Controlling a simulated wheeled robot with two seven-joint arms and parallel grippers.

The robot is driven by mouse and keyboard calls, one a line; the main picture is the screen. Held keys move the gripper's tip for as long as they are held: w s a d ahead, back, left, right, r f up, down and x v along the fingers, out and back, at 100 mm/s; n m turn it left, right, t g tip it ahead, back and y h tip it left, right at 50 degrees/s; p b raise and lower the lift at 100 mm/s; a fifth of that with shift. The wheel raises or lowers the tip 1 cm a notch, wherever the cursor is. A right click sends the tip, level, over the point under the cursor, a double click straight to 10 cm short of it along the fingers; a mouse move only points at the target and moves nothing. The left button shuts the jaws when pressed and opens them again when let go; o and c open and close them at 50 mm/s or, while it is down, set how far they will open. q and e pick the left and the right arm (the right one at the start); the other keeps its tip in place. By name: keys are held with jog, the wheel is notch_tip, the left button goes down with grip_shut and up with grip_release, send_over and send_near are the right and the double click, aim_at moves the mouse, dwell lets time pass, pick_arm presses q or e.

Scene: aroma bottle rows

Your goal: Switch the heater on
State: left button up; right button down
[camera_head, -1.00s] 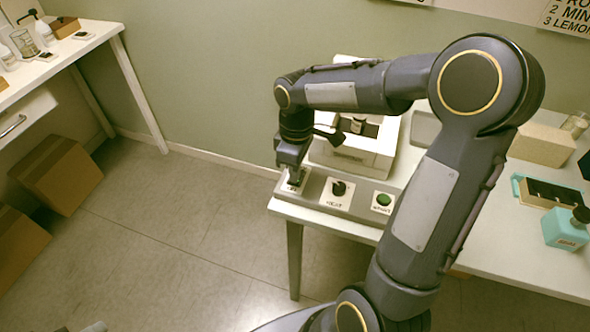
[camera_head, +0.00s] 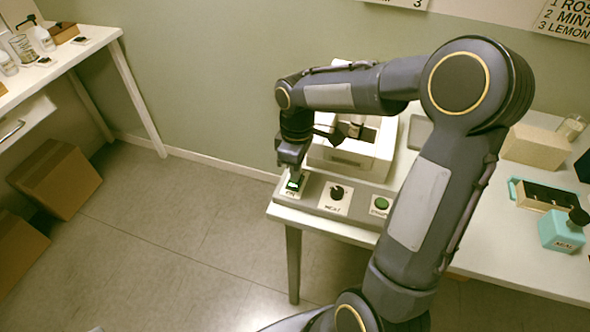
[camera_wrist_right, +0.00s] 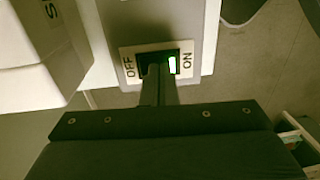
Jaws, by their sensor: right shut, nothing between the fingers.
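The heater's control panel (camera_head: 363,203) lies along the front of the right table. At its left end is the on/off switch (camera_head: 292,186), which shows a lit green light. In the right wrist view the switch (camera_wrist_right: 172,65) sits between the printed words OFF and ON, with the green glow on the ON side. My right gripper (camera_wrist_right: 160,75) is shut and empty, its fingertips at the switch and covering part of it. Whether the tips press on it I cannot tell. My left gripper is not in view.
A black HEAT knob (camera_head: 337,193) and a green button (camera_head: 381,203) are right of the switch. A white machine (camera_head: 345,160) stands behind the panel. A teal bottle (camera_head: 562,230) and a teal-handled tray (camera_head: 540,195) are at the right. Cardboard boxes (camera_head: 55,178) lie on the floor.

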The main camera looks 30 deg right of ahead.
jog(key=r+p, duration=0.4)
jog(key=r, duration=0.1)
jog(key=shift+s+a+r+p, duration=0.15)
jog(key=shift+a+r+p, duration=0.05)
jog(key=shift+a+p, duration=0.15)
jog(key=shift+s+d+r+b, duration=0.15)
jog(key=shift+r+b, duration=0.35)
jog(key=shift+b, duration=0.25)
notch_tip(320, 180, up, 8)
jog(key=f, duration=0.1)
send_over(293, 187)
jog(key=shift+r, duration=0.25)
